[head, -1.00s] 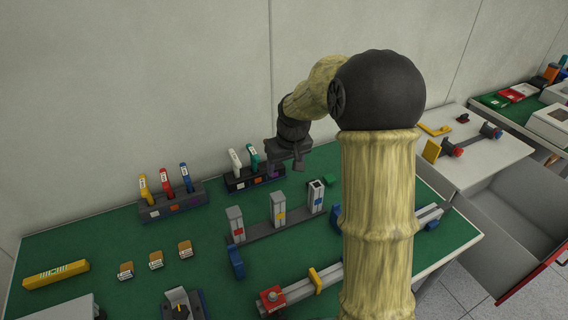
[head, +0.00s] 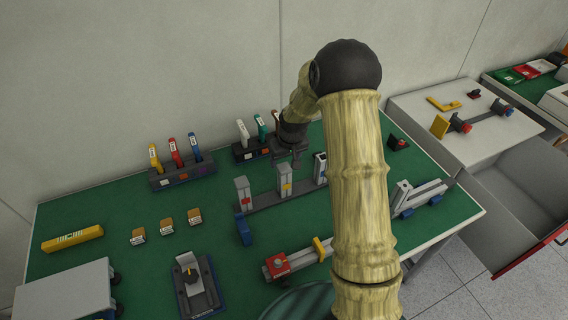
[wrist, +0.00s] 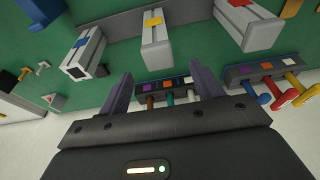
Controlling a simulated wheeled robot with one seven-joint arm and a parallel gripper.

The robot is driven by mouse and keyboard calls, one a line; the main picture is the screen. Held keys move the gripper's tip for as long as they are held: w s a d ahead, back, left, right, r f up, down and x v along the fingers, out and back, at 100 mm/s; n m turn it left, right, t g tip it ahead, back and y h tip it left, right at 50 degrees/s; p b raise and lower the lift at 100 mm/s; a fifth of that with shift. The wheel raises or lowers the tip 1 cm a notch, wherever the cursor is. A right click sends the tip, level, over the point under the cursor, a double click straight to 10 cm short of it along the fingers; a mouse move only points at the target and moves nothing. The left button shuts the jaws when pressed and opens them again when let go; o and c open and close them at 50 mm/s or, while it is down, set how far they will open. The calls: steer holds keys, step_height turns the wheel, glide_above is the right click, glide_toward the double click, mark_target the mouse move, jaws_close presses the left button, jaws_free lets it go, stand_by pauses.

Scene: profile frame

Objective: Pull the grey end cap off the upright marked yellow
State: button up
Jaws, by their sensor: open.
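The yellow-marked upright (head: 284,182) is the middle one of three grey uprights on a grey rail. In the wrist view, it (wrist: 155,35) points toward me, and its grey end cap (wrist: 156,62) closes the end. My gripper (head: 294,164) is open and empty, close behind and above this upright in the head view. In the wrist view, the upright's end lies beyond the gap between my two fingers (wrist: 162,92); no contact shows. The red-marked upright (head: 243,192) is also closed on top. The blue-marked upright (wrist: 86,52) has a dark open end.
Racks with coloured-handled tools (head: 181,174) and (head: 250,150) stand behind the uprights. In front lie a rail with a red block (head: 278,264) and a black fixture (head: 195,284). Another profile frame (head: 420,195) is at right.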

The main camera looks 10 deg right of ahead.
mark_target(284, 167)
steer(key=x, duration=0.2)
steer(key=p+x, duration=0.1)
steer(key=x, duration=0.1)
steer(key=shift+d+f, duration=0.2)
steer(key=shift+f, duration=0.2)
steer(key=shift+a, duration=0.1)
steer(key=c, duration=1)
steer(key=shift+r, duration=0.45)
steer(key=shift+c, duration=0.2)
steer(key=shift+r+p, duration=0.6)
steer(key=shift+r, duration=0.1)
steer(key=shift+r+p, duration=0.85)
steer(key=shift+r, duration=0.55)
